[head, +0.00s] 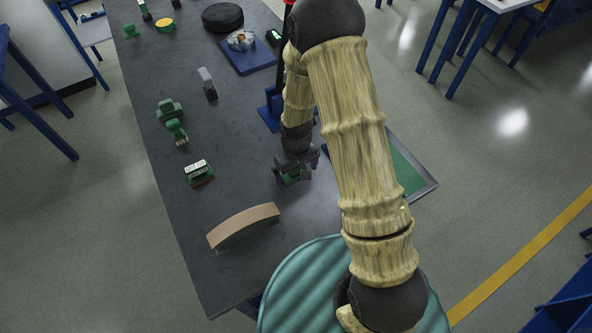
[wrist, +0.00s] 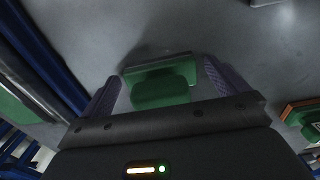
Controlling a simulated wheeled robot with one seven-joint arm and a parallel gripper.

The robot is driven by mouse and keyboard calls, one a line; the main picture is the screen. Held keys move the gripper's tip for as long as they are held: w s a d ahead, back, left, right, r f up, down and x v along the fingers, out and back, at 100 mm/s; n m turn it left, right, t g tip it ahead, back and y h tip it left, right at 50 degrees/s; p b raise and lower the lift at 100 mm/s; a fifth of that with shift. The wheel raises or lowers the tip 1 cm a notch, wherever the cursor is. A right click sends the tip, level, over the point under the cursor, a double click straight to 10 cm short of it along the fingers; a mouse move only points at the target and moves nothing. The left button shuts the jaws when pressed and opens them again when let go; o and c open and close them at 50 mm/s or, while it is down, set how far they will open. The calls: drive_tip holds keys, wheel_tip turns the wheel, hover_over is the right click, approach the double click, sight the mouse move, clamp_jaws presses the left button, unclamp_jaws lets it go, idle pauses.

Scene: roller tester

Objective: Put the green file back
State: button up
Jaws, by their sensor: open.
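A green object (wrist: 162,86), which may be the green file, lies on the grey table between the fingers of my gripper (wrist: 162,70) in the wrist view. It has a flat plate-like part and a rounded block in front. My gripper is open, with a small gap on each side of the green object.
On the dark table (head: 235,130) lie a green-and-white block (head: 199,172), green pieces (head: 170,110), a grey upright piece (head: 208,83) and a curved tan piece (head: 243,225). A blue tray (head: 248,60) and a black disc (head: 222,17) stand farther back. A green panel (head: 408,172) shows right of my arm.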

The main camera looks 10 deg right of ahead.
wheel_tip(320, 180, up, 12)
drive_tip(key=shift+r+b, duration=0.15)
drive_tip(key=shift+b, duration=0.55)
idle(0.4)
drive_tip(key=s+d+r+m+t, duration=0.2)
drive_tip(key=s+d+r+m, duration=0.2)
drive_tip(key=s+d+r, duration=0.3)
drive_tip(key=s+d, duration=0.2)
drive_tip(key=s, duration=0.1)
drive_tip(key=shift+r+m+t, duration=0.3)
drive_tip(key=shift+s, duration=0.1)
idle(0.5)
